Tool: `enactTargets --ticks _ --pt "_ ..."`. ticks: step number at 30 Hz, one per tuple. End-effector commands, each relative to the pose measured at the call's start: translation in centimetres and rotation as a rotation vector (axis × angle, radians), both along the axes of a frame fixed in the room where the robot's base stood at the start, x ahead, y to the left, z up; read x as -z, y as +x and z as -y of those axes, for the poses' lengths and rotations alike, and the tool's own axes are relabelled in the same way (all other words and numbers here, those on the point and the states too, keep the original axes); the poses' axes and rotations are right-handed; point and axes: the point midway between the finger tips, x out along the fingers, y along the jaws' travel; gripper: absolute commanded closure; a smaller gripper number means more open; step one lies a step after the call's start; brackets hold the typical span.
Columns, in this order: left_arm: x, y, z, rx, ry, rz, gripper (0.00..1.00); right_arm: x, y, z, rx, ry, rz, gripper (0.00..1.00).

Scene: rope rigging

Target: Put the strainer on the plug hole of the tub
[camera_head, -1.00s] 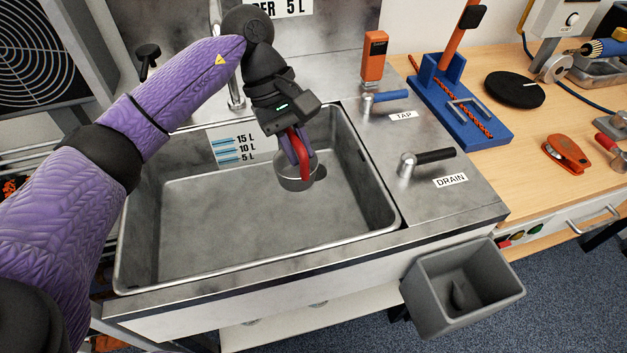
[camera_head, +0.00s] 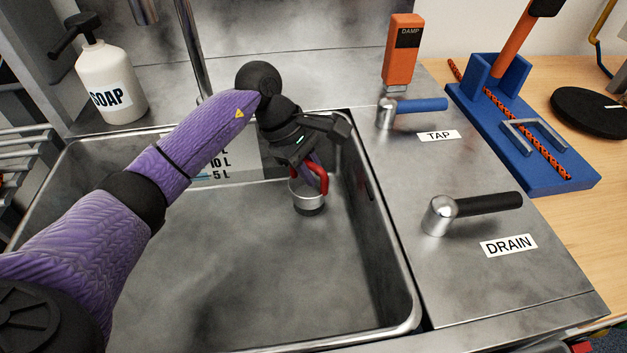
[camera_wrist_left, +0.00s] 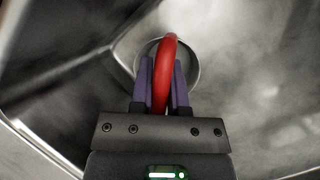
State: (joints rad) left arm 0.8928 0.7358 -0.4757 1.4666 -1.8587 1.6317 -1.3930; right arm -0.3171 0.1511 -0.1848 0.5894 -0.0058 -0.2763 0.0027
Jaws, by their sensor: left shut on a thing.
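The strainer (camera_head: 306,196) is a small round metal cup with a red loop handle. It is upright at the back right of the grey metal tub (camera_head: 230,290). My left gripper (camera_head: 314,178) is shut on the red handle from above. In the left wrist view the strainer's round rim (camera_wrist_left: 195,68) shows behind the purple fingers (camera_wrist_left: 162,80) and the handle. A dark patch shows right under the cup, where the plug hole seems to be. The cup covers most of it, and I cannot tell if the cup is seated. My right gripper is not in view.
The tub's right wall (camera_head: 385,235) is close to my gripper. A soap bottle (camera_head: 110,85) stands at the back left. The tap lever (camera_head: 415,106), drain lever (camera_head: 475,206) and orange damp meter (camera_head: 402,50) are on the right deck. The tub floor is otherwise clear.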

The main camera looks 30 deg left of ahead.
Motion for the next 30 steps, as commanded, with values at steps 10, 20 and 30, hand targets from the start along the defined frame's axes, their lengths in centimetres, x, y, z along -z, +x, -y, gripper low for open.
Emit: enactTargets --ticks 10,20,30 --pt "1.9 0.0 0.0 0.001 0.0 -0.002 1.0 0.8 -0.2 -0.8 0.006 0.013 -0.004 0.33" --pt "1.9 0.0 0.0 0.0 0.0 -0.001 0.45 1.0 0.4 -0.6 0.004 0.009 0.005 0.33" --pt "-1.1 -0.2 -1.1 -0.002 0.003 0.005 0.45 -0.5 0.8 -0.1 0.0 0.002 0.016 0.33"
